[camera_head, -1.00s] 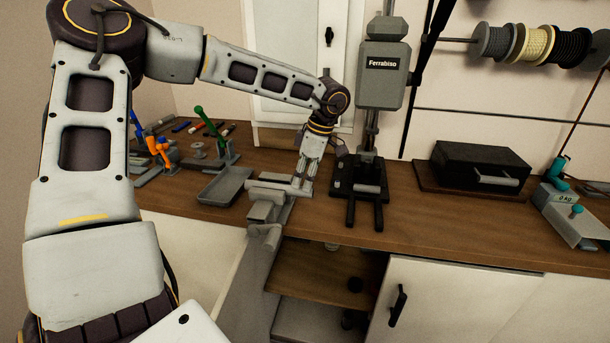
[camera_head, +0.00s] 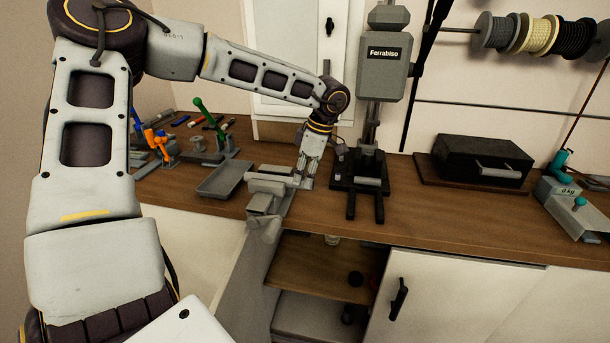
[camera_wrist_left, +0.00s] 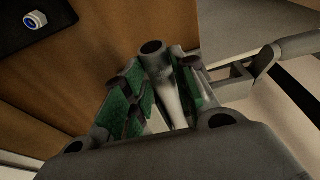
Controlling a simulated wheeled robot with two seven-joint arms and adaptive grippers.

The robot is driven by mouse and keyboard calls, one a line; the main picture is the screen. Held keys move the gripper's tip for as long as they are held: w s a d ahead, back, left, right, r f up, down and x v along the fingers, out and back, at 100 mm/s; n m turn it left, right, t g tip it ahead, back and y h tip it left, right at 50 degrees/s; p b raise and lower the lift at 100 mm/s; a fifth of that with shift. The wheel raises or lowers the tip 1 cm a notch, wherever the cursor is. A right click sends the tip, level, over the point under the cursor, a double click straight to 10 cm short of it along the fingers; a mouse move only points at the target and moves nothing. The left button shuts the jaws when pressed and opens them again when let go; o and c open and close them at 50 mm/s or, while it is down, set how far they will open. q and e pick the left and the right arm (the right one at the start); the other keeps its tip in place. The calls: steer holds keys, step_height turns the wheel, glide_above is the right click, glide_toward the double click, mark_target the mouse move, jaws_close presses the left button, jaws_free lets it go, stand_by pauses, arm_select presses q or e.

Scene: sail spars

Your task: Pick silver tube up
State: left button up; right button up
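The silver tube (camera_wrist_left: 166,75) shows in the left wrist view as a grey cylinder with a dark round opening at its end. It lies between the green-padded fingers of my left gripper (camera_wrist_left: 163,88). The fingers flank the tube closely, with a narrow pale gap visible on its left side; firm contact on both sides does not show. In the head view my left gripper (camera_head: 307,178) points down at the grey vise (camera_head: 265,203) near the bench's front edge. The tube cannot be told apart clearly there. My right gripper is out of view.
A grey tray (camera_head: 224,179) lies left of the vise. The black-based press (camera_head: 358,184) stands close on the right. A black box (camera_head: 480,163) and a scale (camera_head: 575,214) are farther right, with bare bench (camera_head: 440,218) before them. Open shelves (camera_head: 315,270) are below.

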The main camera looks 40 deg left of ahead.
arm_select(q)
steer(key=shift+c, duration=0.9)
steer(key=shift+r, duration=0.2)
steer(key=shift+r+p, duration=0.3)
steer(key=shift+r, duration=0.05)
steer(key=shift+s+a+p+v, duration=0.15)
steer(key=shift+p+v, duration=0.25)
steer(key=shift+v, duration=0.25)
steer(key=shift+a+p+v, duration=0.1)
steer(key=shift+p+v, duration=0.3)
steer(key=shift+v, duration=0.25)
steer(key=shift+s+a+p+v, duration=0.15)
steer(key=shift+p+v, duration=0.25)
steer(key=shift+v, duration=0.25)
steer(key=shift+r, duration=0.15)
